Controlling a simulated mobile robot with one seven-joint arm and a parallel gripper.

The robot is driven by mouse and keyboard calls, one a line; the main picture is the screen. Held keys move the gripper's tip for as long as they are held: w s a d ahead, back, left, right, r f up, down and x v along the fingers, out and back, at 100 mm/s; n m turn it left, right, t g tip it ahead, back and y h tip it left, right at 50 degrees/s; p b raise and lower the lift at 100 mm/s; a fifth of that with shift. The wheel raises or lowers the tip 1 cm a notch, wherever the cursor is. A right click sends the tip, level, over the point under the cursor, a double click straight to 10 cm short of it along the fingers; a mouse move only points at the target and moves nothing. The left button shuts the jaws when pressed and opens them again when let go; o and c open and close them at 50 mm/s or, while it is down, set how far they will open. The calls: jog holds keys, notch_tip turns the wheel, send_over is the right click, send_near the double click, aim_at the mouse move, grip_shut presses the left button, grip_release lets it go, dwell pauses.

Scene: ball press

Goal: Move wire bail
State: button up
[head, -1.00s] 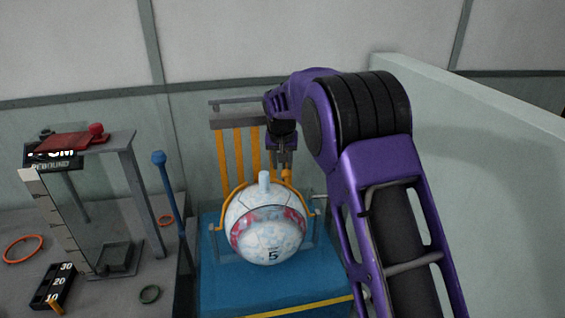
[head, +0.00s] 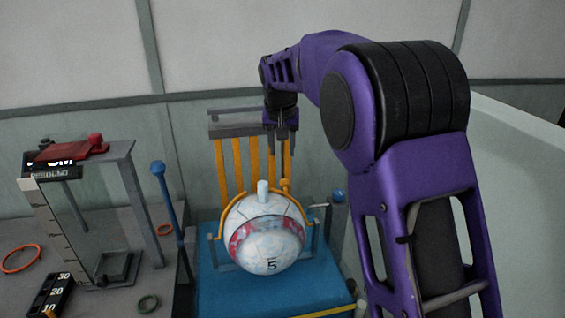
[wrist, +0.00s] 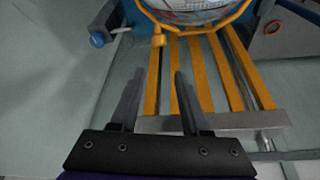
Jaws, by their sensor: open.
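The wire bail is an orange wire (head: 286,187) that arches over the back and sides of a white ball (head: 268,252) with a red band. It has a small knob at its upper right. In the wrist view the bail (wrist: 158,40) curves along the ball's edge at the top, with its knob ahead of the fingers. My gripper (head: 284,148) is open and empty, pointing down behind and above the ball. In the wrist view the gripper fingers (wrist: 158,82) are apart, with a gap between their tips and the bail's knob.
Orange slats (head: 238,160) with a grey top bar stand behind the ball. A blue base (head: 240,290) lies under it. A blue-knobbed lever (head: 338,196) sticks out at right, and a blue post (head: 159,170) stands at left. A grey frame (head: 135,190) and rings are further left.

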jog(key=v, duration=0.5)
jog(key=shift+s+r, duration=0.15)
jog(key=shift+r, duration=0.25)
jog(key=shift+c, duration=1)
jog(key=shift+s+d+f+m, duration=0.1)
jog(key=shift+d+f+m, duration=0.15)
jog(key=shift+f+m, duration=0.05)
jog(key=shift+c, duration=1.2)
jog(key=d+f+m+y+b, duration=0.1)
jog(key=s+d+f+m, duration=0.1)
jog(key=m, duration=0.1)
jog(key=shift+y+b, duration=0.4)
grip_shut()
jog(key=s+d+f+m+t+y+b, duration=0.1)
jog(key=s+d+f+m+y+b, duration=0.15)
jog(key=d+m, duration=0.4)
jog(key=m+b, duration=0.2)
jog(key=m, duration=0.2)
send_near(286, 181)
jog(key=shift+t+y, duration=0.4)
jog(key=shift+y, duration=0.05)
jog(key=x, duration=0.6)
jog(key=shift+d+f, duration=0.2)
jog(key=shift+f, duration=0.45)
